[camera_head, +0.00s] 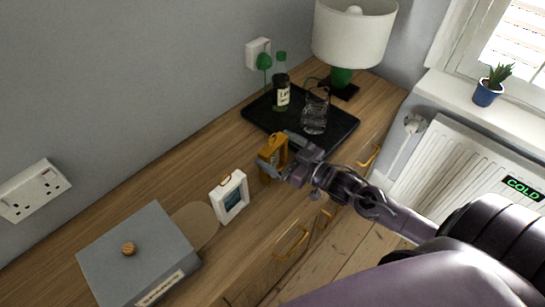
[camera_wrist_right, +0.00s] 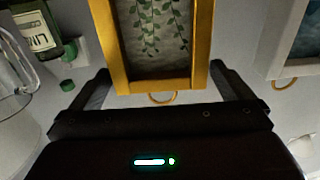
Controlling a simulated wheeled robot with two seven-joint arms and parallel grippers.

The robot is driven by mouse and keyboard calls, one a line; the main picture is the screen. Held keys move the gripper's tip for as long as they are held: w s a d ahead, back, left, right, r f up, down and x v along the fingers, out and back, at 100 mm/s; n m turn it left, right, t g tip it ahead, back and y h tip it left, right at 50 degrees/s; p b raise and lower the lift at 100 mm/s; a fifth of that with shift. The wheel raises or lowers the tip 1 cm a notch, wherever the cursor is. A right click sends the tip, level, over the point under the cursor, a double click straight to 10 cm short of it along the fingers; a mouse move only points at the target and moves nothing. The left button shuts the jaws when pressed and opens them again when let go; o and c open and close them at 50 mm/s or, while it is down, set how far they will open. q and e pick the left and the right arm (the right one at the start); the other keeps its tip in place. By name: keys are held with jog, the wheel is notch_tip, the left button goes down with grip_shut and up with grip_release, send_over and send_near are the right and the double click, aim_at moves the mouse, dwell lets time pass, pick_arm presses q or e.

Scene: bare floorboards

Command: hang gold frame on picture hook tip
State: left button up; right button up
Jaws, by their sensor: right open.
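The gold frame (camera_head: 273,146) stands on the wooden cabinet top, in front of the black tray. In the right wrist view the gold frame (camera_wrist_right: 120,62) shows large, with a green leafy picture inside and a small ring at its edge. My right gripper (camera_head: 277,158) is at the frame. Its fingers are open, one on each side of the frame, with gaps visible in the wrist view. My left gripper is not in view. I see no picture hook in either view.
A white frame (camera_head: 241,187) stands nearby to the left. A grey box (camera_head: 130,241) with a round knob sits at the front left. The black tray (camera_head: 343,127) holds a bottle (camera_head: 282,88) and a glass jug (camera_head: 315,112). A lamp (camera_head: 352,38) stands behind it.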

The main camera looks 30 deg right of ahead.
aim_at(267, 144)
jog(key=x, duration=0.3)
jog(key=shift+w, duration=0.2)
jog(key=shift+w+a+f+p, duration=0.1)
jog(key=shift+w+a+p, duration=0.1)
jog(key=shift+p, duration=0.1)
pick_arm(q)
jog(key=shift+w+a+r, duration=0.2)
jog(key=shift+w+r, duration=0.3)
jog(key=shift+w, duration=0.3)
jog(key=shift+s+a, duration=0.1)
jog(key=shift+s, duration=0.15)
pick_arm(e)
jog(key=c, duration=0.9)
jog(key=shift+c, duration=0.2)
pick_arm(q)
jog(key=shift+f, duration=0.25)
pick_arm(e)
notch_tip(267, 144, up, 20)
